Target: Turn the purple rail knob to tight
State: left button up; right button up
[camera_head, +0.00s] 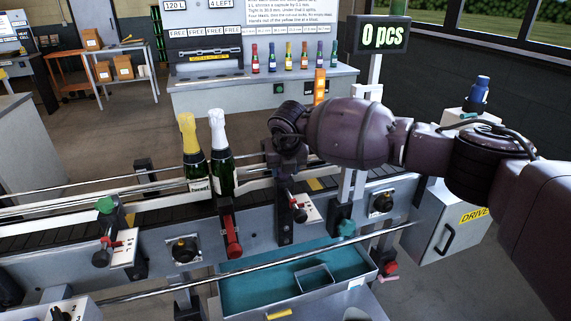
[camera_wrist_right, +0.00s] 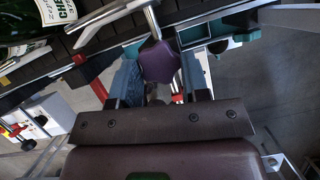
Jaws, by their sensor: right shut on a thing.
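The purple rail knob (camera_wrist_right: 160,62) is a lobed knob on a metal rod, seen in the right wrist view between my two fingers. My right gripper (camera_head: 288,168) is shut on it, with one finger on each side. In the head view my right arm comes in from the right, and the gripper points down at the conveyor rail. The knob is hidden there behind the gripper and wrist. Any tight or loose mark on the knob cannot be made out. My left gripper is not in view.
A gold-topped bottle (camera_head: 191,150) and a white-topped bottle (camera_head: 221,150) stand upright on the conveyor, left of my gripper. A green knob (camera_head: 105,205) and a red handle (camera_head: 233,240) sit along its front. A teal-lined tray (camera_head: 240,298) lies below.

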jog(key=m, duration=0.1)
jog(key=m+h, duration=0.1)
jog(key=m, duration=0.2)
jog(key=shift+a+m+h, duration=0.25)
jog(key=shift+m+h, duration=0.05)
jog(key=shift+h, duration=0.1)
jog(key=m, duration=0.2)
jog(key=m+g+h, duration=0.1)
jog(key=m, duration=0.1)
jog(key=shift+w+a+m+h+b, duration=0.1)
jog(key=shift+a+m+h+b, duration=0.05)
jog(key=shift+m+h+b, duration=0.15)
jog(key=m+h, duration=0.1)
jog(key=m, duration=0.2)
jog(key=shift+w+a+m+g, duration=0.1)
jog(key=shift+m+g, duration=0.2)
jog(key=shift+g, duration=0.1)
jog(key=shift+w+m+g+h+b, duration=0.1)
jog(key=shift+m+g+h+b, duration=0.35)
jog(key=shift+m, duration=1.15)
jog(key=shift+g+y, duration=0.25)
jog(key=o, duration=0.9)
jog(key=shift+r, duration=0.1)
